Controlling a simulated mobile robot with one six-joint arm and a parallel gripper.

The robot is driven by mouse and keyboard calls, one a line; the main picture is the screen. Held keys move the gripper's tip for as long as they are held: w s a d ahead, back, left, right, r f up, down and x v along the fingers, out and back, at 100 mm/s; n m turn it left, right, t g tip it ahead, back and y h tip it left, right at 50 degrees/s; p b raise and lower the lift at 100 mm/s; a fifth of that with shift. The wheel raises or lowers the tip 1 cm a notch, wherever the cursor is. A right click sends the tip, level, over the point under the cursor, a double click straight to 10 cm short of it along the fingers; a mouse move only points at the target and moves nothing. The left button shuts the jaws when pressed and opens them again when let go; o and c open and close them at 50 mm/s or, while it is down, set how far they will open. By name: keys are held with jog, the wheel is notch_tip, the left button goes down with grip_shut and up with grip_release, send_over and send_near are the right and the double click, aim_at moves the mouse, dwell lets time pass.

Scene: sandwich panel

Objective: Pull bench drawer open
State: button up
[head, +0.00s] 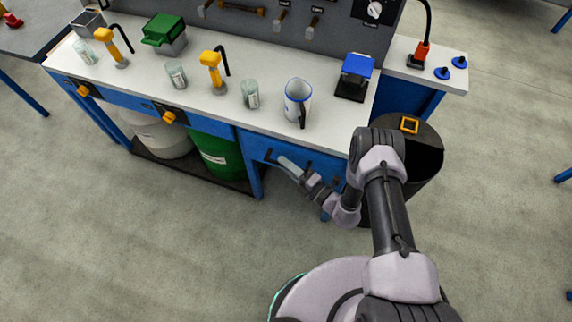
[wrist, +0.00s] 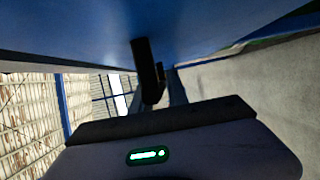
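The bench drawer (head: 318,163) is the blue front panel under the right end of the white bench. It looks level with the bench front. A dark bit of its handle (head: 268,155) shows at the left, and the rest is partly hidden by my gripper. My gripper (head: 284,162) is at the drawer front, tilted up towards the handle. In the wrist view the blue drawer face (wrist: 220,30) fills the top, with a dark upright piece (wrist: 147,70) close in front of the gripper body. The fingertips are not clear, so I cannot tell their opening or contact.
A black bin (head: 425,165) stands right of the drawer, close to my arm. A green drum (head: 215,155) and a pale drum (head: 160,138) stand under the bench to the left. A jug (head: 297,100) stands on the worktop above. The floor in front is clear.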

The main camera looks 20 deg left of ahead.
grip_shut()
dwell(1.1)
jog(key=shift+s, duration=0.15)
